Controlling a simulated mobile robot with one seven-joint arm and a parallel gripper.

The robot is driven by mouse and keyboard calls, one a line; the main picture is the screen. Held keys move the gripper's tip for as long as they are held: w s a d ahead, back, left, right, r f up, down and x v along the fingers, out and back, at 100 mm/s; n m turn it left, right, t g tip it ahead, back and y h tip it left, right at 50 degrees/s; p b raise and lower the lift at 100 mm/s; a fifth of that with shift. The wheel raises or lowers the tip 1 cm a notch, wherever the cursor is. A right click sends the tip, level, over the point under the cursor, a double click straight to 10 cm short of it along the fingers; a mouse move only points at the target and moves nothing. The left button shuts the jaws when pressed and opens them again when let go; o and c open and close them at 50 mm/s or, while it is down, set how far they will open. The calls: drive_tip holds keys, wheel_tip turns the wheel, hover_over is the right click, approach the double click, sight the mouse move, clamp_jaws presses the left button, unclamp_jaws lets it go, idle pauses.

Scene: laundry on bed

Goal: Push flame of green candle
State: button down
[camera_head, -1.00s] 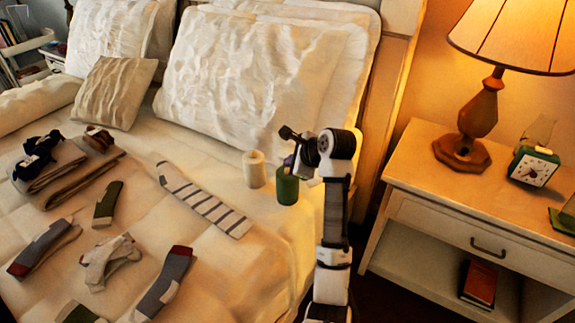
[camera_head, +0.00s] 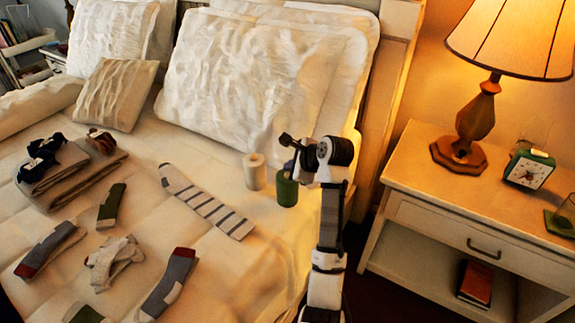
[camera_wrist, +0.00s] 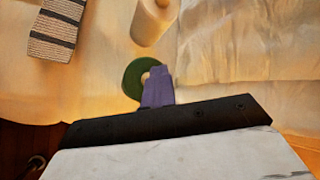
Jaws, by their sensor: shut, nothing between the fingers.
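A green candle (camera_head: 287,190) stands upright on the bed near its right edge. Its round green top (camera_wrist: 132,80) shows in the wrist view, with a pale centre partly covered by my gripper. My gripper (camera_wrist: 158,76) is shut and empty, its purple fingertips over the candle's top in that view. In the head view my gripper (camera_head: 290,165) is just above the candle; I cannot tell whether it touches. The flame of the green candle is not clearly visible.
A white candle (camera_head: 254,171) stands just left of the green one, also in the wrist view (camera_wrist: 152,20). A striped sock (camera_head: 206,200) lies further left. Pillows (camera_head: 255,75) are behind. A nightstand (camera_head: 430,205) with a lamp (camera_head: 478,115) stands at right.

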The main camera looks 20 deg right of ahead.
idle(0.4)
wheel_tip(320, 180, up, 6)
drive_tip(key=p, duration=0.7)
